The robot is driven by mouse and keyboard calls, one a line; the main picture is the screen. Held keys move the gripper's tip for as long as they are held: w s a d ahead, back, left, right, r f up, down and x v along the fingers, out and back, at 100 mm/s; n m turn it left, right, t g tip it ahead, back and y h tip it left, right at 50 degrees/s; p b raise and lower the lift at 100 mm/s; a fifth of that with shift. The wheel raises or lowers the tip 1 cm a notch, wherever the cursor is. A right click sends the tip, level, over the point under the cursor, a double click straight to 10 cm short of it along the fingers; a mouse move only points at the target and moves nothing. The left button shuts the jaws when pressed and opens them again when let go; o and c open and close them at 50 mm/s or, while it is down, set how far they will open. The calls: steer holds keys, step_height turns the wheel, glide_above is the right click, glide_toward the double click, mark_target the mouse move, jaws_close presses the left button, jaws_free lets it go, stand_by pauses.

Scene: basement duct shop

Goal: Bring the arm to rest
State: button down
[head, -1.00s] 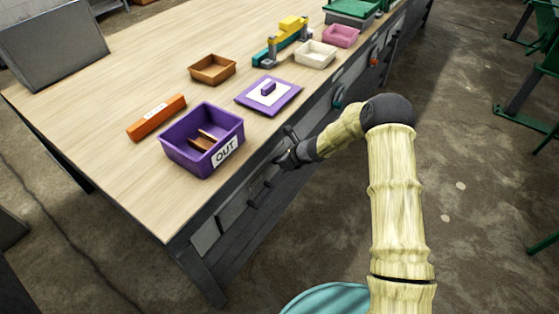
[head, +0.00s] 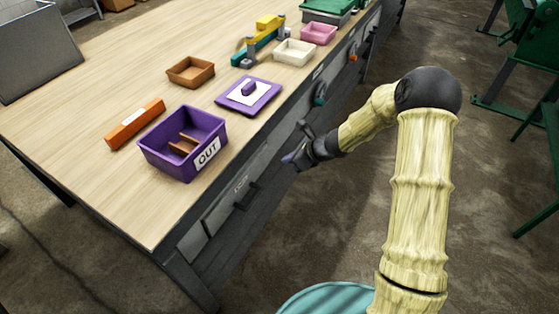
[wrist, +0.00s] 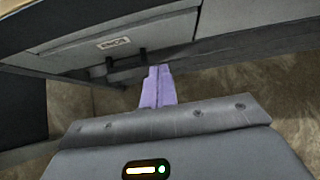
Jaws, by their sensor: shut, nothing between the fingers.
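My gripper (head: 290,160) is beside the front edge of the workbench (head: 120,198), out over the floor and apart from the bench in the head view. In the wrist view its pale purple fingers (wrist: 158,88) are together with nothing between them. They point toward the bench's drawer front. My arm is bent at the dark elbow joint and runs down the right side of the head view.
On the bench stand a purple OUT bin (head: 160,163) holding brown pieces, a purple lid (head: 262,106), an orange block (head: 134,124), and brown (head: 190,72), white (head: 294,52) and pink (head: 318,33) trays. A drawer with a dark handle (wrist: 127,62) is ahead. Green equipment (head: 535,45) stands right; floor between is clear.

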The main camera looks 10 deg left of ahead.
steer(key=shift+s+d+r, duration=0.2)
steer(key=shift+d+r, duration=0.2)
steer(key=s+d+r+n+h, duration=0.3)
steer(key=s+d+r+n, duration=0.25)
steer(key=s+n, duration=0.25)
steer(key=s+d+r+n+g+h, duration=0.1)
steer(key=s+d+r+n+h, duration=0.1)
steer(key=s+d+r+n, duration=0.35)
steer(key=s+d+r+n+h, duration=0.3)
steer(key=s+d+n, duration=0.4)
steer(key=s+n, duration=0.35)
step_height(320, 180, up, 14)
steer(key=m+p, duration=0.1)
steer(key=p, duration=1.3)
steer(key=shift+a+p, duration=0.2)
steer(key=shift+p, duration=0.15)
steer(key=shift+f, duration=0.1)
